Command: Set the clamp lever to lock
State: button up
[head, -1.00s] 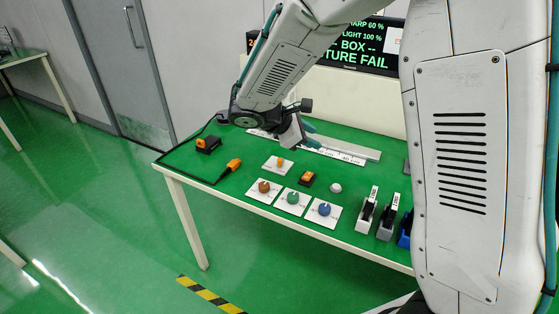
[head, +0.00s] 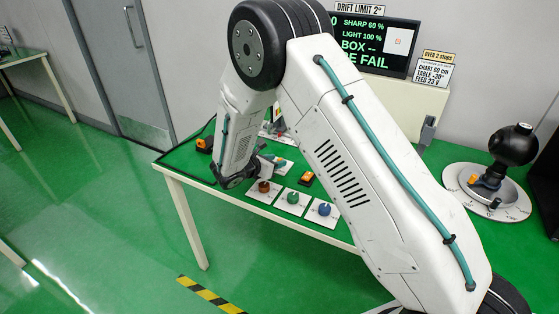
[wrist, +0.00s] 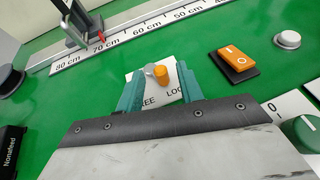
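The clamp lever (wrist: 162,75) has an orange handle on a grey pivot and stands on a white plate (wrist: 146,90) in the wrist view. The plate carries a partly covered "FREE" on the left and "LOCK" on the right. The handle's exact setting is hard to tell. My gripper (wrist: 161,93) is open, its two teal fingers apart. The lever shows beyond and between the fingertips; I see no contact. In the head view my gripper (head: 271,162) is over the table, and my arm hides most of the lever.
An orange rocker switch (wrist: 234,57) and a white button (wrist: 288,39) sit right of the lever. A green knob (wrist: 303,133) is nearer. A ruler rail (wrist: 130,32) runs behind. In the head view, brown, green (head: 292,197) and blue (head: 324,209) knobs line the front.

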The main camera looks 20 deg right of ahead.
aim_at(281, 159)
jog(key=shift+x, duration=1.45)
grip_shut()
jog(key=shift+s+d+n+t+y, duration=0.15)
jog(key=shift+d+n+t+y, duration=0.15)
jog(key=shift+n+t+y, duration=0.55)
jog(key=shift+h, duration=0.25)
grip_release()
jog(key=shift+a+r, duration=0.1)
